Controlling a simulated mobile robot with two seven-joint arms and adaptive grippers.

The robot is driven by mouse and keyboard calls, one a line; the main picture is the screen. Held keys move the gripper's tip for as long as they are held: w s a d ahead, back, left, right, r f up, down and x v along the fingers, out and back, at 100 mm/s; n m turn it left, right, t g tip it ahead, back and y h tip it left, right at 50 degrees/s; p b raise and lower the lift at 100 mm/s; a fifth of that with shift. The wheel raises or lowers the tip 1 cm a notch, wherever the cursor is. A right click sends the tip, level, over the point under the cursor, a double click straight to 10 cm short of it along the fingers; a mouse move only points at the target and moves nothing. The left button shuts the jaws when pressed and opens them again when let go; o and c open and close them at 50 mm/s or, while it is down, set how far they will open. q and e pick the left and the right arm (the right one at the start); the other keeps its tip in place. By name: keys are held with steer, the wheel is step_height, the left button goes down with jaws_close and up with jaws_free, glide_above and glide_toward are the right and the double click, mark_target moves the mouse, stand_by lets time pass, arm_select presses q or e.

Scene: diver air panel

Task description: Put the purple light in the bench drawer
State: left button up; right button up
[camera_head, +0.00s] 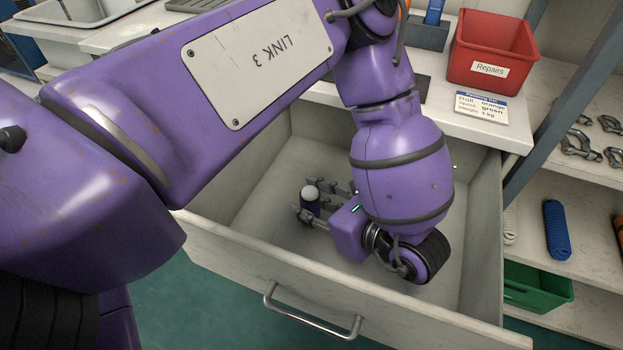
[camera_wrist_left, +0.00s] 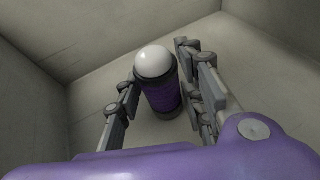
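The purple light (camera_head: 311,206) is a short purple cylinder with a white dome on top. It stands upright on the floor of the open bench drawer (camera_head: 233,256). In the left wrist view the light (camera_wrist_left: 161,92) sits between the spread fingers (camera_wrist_left: 160,88), with a small gap visible on the right. Whether the left finger touches it is hard to tell. My right gripper is not in view.
The drawer's front wall has a metal handle (camera_head: 312,317). On the bench top stand a red Repairs bin (camera_head: 491,50) and a small label card (camera_head: 481,108). Shelves at the right hold shackles, a blue rope coil (camera_head: 557,230) and a green bin (camera_head: 538,288). The drawer floor around the light is clear.

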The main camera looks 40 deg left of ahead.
arm_select(q)
steer(key=shift+o, duration=0.9)
steer(key=shift+r, duration=0.15)
steer(key=p+v, duration=0.1)
steer(key=v, duration=1.1)
steer(key=shift+r, duration=0.1)
